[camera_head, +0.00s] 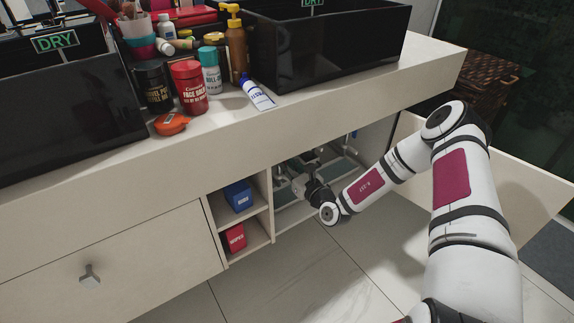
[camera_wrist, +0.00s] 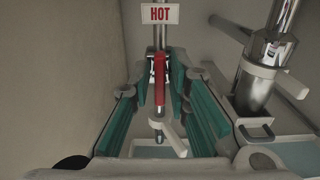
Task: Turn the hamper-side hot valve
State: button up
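The red hot valve handle (camera_wrist: 160,82) stands upright on a pipe under a white HOT sign (camera_wrist: 160,14) in the wrist view. My gripper (camera_wrist: 159,88) is open, with its teal-padded fingers on either side of the handle. Gaps show between the pads and the handle, so it looks apart from both. In the head view my gripper (camera_head: 300,184) reaches into the open cabinet below the right sink, and the valve cannot be made out there. The wicker hamper (camera_head: 480,84) stands beyond the counter's right end.
A chrome pipe (camera_wrist: 264,75) with grey fittings stands close on the right in the wrist view. Cabinet walls close in on the left. Shelves with a blue box (camera_head: 238,196) and a red box (camera_head: 235,238) adjoin the opening. An open cabinet door (camera_head: 520,185) is behind my arm.

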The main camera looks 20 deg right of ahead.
grip_shut()
jog(key=shift+m+p, duration=0.4)
jog(key=shift+p, duration=0.15)
jog(key=m+p, duration=0.2)
jog(key=p, duration=0.1)
jog(key=shift+r+m, duration=0.1)
jog(key=shift+m, duration=0.3)
jog(key=shift+d+f+m+p, duration=0.15)
jog(key=shift+m+p, duration=0.8)
jog(key=shift+m, duration=1.4)
jog(key=shift+f+m+p, duration=0.15)
jog(key=shift+m+p, duration=0.75)
jog(key=shift+m, duration=1.5)
jog(key=shift+d+f+m+p, duration=0.15)
jog(key=shift+m+p, duration=0.8)
jog(key=shift+m, duration=1.4)
jog(key=shift+a, duration=0.1)
jog(key=o, duration=0.6)
grip_release()
